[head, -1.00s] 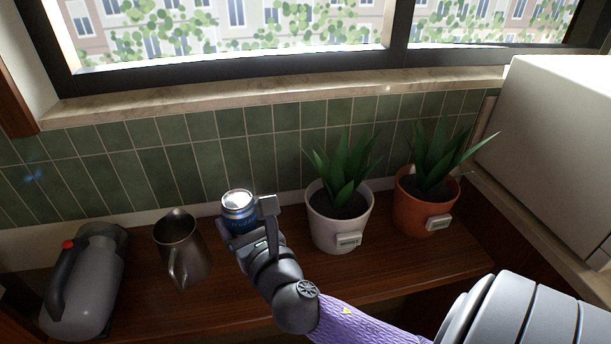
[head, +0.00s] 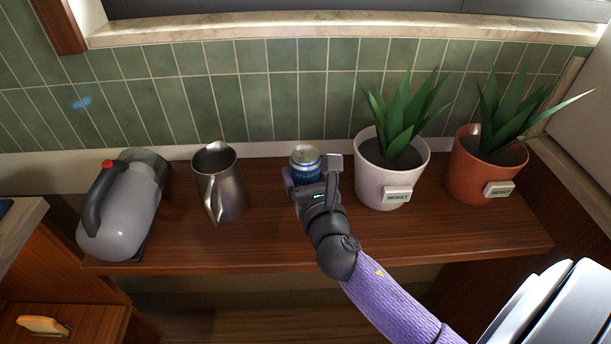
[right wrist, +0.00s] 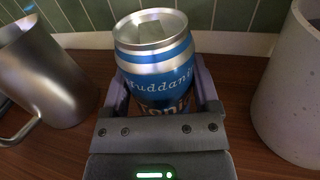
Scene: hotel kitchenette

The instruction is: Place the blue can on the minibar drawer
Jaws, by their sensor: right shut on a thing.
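The blue can (head: 305,170) with a silver top stands upright on the wooden shelf between a metal pitcher and a white pot, or just above it; I cannot tell which. My right gripper (head: 313,178) is shut on it, one finger on each side. In the right wrist view the can (right wrist: 158,75) sits between both fingers, its lower part hidden by the gripper. At the lower left of the head view is a low wooden surface (head: 90,322) with a pale handle-like piece, perhaps the minibar drawer. My left gripper is not in view.
The metal pitcher (head: 222,185) stands left of the can, with a grey jug (head: 125,215) farther left. The white potted plant (head: 378,185) is close on the right, then a terracotta one (head: 470,178). A tiled wall (head: 260,95) is behind the shelf (head: 270,245).

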